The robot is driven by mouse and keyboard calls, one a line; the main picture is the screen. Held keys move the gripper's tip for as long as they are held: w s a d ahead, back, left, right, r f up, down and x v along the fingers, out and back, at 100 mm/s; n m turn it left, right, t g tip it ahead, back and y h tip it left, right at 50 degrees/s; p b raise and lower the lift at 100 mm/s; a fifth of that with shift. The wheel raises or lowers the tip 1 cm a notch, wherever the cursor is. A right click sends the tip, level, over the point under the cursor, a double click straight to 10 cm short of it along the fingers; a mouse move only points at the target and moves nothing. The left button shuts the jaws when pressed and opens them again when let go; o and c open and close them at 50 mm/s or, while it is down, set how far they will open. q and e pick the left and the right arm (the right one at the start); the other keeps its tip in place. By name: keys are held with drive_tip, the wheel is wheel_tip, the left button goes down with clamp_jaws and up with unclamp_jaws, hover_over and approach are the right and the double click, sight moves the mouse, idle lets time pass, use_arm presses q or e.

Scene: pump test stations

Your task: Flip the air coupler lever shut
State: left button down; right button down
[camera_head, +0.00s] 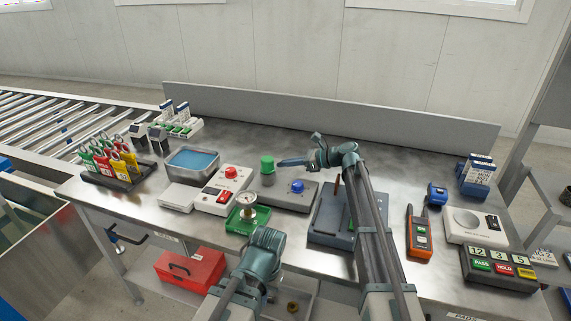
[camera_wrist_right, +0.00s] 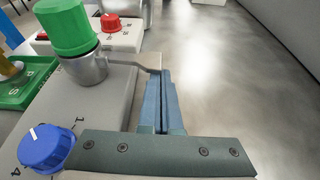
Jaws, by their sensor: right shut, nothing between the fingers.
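The air coupler is a grey cylinder under a green cap (camera_head: 267,164) on a grey box (camera_head: 292,199) with a blue knob (camera_head: 297,186). The green cap (camera_wrist_right: 66,24) and blue knob (camera_wrist_right: 46,148) also show in the right wrist view. There, a thin grey lever (camera_wrist_right: 132,65) sticks out from the cylinder toward my fingers. My right gripper (camera_head: 281,162) is shut and empty, just right of the green cap. Its blue fingertips (camera_wrist_right: 162,72) are at the lever's outer end; I cannot tell whether they touch. My left arm shows, but its fingers do not.
A blue-filled tray (camera_head: 193,161) and a tag rack (camera_head: 112,168) are further left. An orange handheld device (camera_head: 419,235) lies right. Bench behind the coupler is clear.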

drive_tip(key=shift+r, duration=0.1)
drive_tip(key=shift+r+n+t+p, duration=0.6)
drive_tip(key=shift+r+n+p, duration=0.15)
drive_tip(key=shift+n, duration=0.15)
drive_tip(key=shift+s+r+n+t+h+p, duration=0.15)
drive_tip(key=shift+r+n+t+h+p, duration=0.25)
drive_tip(key=shift+r+n, duration=0.5)
drive_tip(key=r+n+t, duration=0.1)
drive_tip(key=s+n, duration=0.1)
drive_tip(key=n, duration=0.1)
drive_tip(key=r+n+t, duration=0.1)
drive_tip(key=shift+s+a+r+n+t+p, duration=0.2)
drive_tip(key=shift+a+r+n+t+p, duration=0.1)
drive_tip(key=shift+n+p, duration=0.1)
drive_tip(key=shift+s+d, duration=0.1)
